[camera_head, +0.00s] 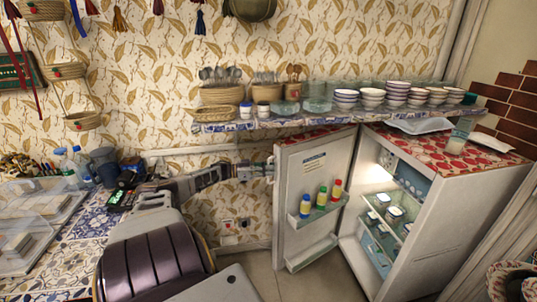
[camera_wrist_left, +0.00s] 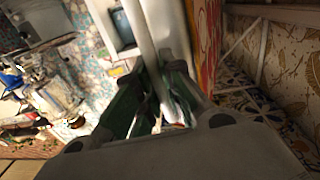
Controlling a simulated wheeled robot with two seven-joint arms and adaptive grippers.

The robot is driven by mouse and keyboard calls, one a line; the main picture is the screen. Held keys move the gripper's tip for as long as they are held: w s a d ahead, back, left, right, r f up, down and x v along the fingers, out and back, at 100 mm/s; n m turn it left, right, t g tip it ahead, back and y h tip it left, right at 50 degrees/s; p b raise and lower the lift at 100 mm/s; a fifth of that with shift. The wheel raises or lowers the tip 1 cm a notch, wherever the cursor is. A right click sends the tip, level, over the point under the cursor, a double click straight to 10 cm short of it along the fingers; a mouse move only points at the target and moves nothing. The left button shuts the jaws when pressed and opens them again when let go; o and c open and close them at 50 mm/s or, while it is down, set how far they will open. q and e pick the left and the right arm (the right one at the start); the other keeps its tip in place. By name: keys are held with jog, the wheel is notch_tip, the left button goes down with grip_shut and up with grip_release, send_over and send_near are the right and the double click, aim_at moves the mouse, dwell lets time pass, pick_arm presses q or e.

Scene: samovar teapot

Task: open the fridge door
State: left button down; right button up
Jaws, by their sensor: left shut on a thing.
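The white fridge (camera_head: 450,220) stands at the right with its lit interior showing. Its door (camera_head: 295,158) is swung open to the left, with its inner shelves facing the camera. My left gripper (camera_head: 268,168) is at the door's outer left edge, partly hidden behind it. In the left wrist view the dark fingers of the gripper (camera_wrist_left: 152,102) are shut around a pale upright part of the door (camera_wrist_left: 172,50). I cannot tell whether that part is a handle or the edge. My right gripper is not in view.
Several bottles (camera_head: 322,195) stand on the door's shelf. A wall shelf (camera_head: 270,122) with bowls and baskets runs above the door. A counter (camera_head: 88,222) with clear boxes and bottles is at the left. Bare floor (camera_head: 330,277) shows below the door.

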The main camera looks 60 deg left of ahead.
pick_arm(q)
jog(key=c, duration=1.8)
grip_release()
jog(key=shift+f, duration=0.1)
jog(key=v, duration=1.2)
